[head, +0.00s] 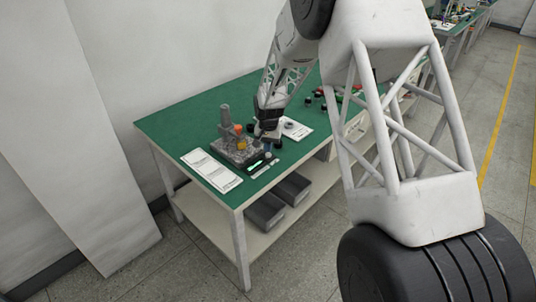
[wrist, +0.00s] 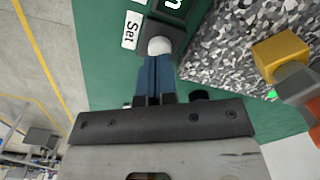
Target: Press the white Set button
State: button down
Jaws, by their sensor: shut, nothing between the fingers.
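The white Set button (wrist: 160,45) is a round white knob on a dark square base in the wrist view. A white label reading "Set" (wrist: 130,30) lies beside it. My gripper (wrist: 157,62) is shut and empty, its blue fingertips right at the near edge of the button. I cannot tell whether they touch it or hover just above. In the head view my gripper (head: 267,138) points down over the bench beside the speckled fixture, and the button (head: 267,155) shows as a small pale dot just below it.
The green bench top (head: 180,120) holds white sheets (head: 211,170) at the front left. A small dark display with green characters sits near the button.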

jog(key=shift+r, duration=2.45)
jog(key=shift+r, duration=0.1)
notch_tip(320, 180, up, 7)
